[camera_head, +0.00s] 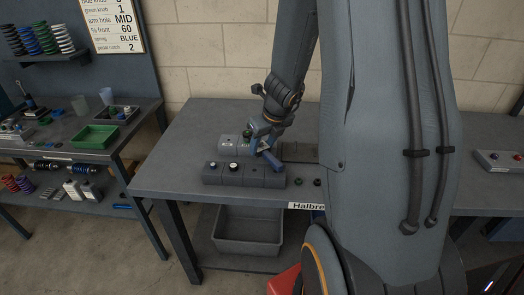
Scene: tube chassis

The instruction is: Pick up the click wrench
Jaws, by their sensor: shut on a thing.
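My gripper (262,142) is above the middle table, pointing down behind a dark block. A blue-handled tool (271,159), which looks like the click wrench, is at its fingertips and tilts down to the right. The gripper is shut on it. The tool's far end is hidden by the gripper and the blocks. Whether the tool touches the table or the blocks, I cannot tell.
A dark block (243,175) with knobs and a lighter grey block (228,145) sit close to the gripper. The table (180,165) is clear on its left. A grey bin (247,230) sits below. A green tray (95,136) is on the left bench.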

